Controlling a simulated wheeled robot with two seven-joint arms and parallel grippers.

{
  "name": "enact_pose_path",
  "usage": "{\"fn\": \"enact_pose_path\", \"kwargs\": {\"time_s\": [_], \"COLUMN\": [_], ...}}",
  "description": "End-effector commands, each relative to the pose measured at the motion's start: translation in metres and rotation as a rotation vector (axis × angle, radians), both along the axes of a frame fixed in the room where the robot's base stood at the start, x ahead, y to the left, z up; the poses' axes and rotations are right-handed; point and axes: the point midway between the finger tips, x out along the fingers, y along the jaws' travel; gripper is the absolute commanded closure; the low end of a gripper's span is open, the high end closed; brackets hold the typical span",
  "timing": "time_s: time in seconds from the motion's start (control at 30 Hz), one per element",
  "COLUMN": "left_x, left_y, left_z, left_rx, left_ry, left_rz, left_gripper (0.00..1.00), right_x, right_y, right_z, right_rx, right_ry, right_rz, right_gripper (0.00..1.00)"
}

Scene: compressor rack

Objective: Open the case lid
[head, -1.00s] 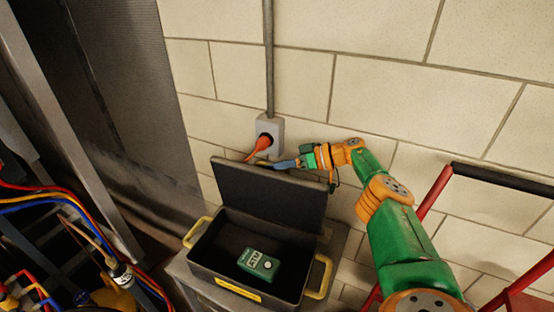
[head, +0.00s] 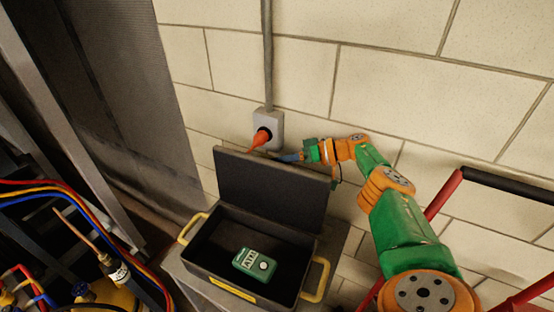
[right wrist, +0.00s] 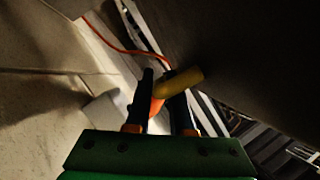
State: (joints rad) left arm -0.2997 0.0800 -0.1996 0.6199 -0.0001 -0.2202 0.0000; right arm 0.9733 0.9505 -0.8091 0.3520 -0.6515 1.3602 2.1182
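The black case (head: 196,262) has yellow side handles and sits on a grey stand. Its lid (head: 268,190) is raised and stands roughly upright at the back, the inside of the case exposed. A green meter (head: 255,263) lies in the case. My right gripper (head: 284,157) is behind the lid's top edge, close to the wall. In the right wrist view, its two fingers (right wrist: 160,88) are apart, and a yellow rounded piece (right wrist: 181,82) overlaps one finger. I cannot tell whether they touch. The dark lid (right wrist: 245,60) fills that view's upper right. My left gripper is out of view.
An orange plug (head: 262,137) sits in a wall socket (head: 276,122) just beside my right gripper. A red frame with a black grip (head: 505,184) stands at the right. Coloured cables and pipework (head: 115,270) are at the lower left.

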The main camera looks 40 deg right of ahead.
Motion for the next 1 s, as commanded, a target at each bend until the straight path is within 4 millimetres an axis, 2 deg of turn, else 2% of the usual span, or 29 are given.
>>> {"fn": "enact_pose_path", "kwargs": {"time_s": [0.27, 0.37, 0.5, 0.73, 0.8, 1.0], "left_x": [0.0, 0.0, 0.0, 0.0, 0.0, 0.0], "left_y": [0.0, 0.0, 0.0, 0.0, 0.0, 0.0], "left_z": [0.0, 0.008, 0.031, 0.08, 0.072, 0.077], "left_rx": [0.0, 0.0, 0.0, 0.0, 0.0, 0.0], "left_ry": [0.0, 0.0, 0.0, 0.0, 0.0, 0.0], "left_rz": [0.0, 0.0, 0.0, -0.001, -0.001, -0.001], "left_gripper": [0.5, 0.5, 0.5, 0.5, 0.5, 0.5], "right_x": [0.001, 0.001, 0.0, -0.015, -0.018, -0.03], "right_y": [0.0, 0.0, 0.0, 0.01, 0.011, 0.02], "right_z": [0.001, 0.011, 0.041, 0.062, 0.059, 0.074], "right_rx": [0.001, 0.001, -0.001, 0.001, -0.003, -0.002], "right_ry": [-0.003, -0.004, -0.002, 0.005, -0.001, 0.001], "right_rz": [-0.002, -0.001, 0.001, 0.002, -0.002, -0.001], "right_gripper": [0.7, 0.7, 0.7, 0.7, 0.7, 0.7]}}
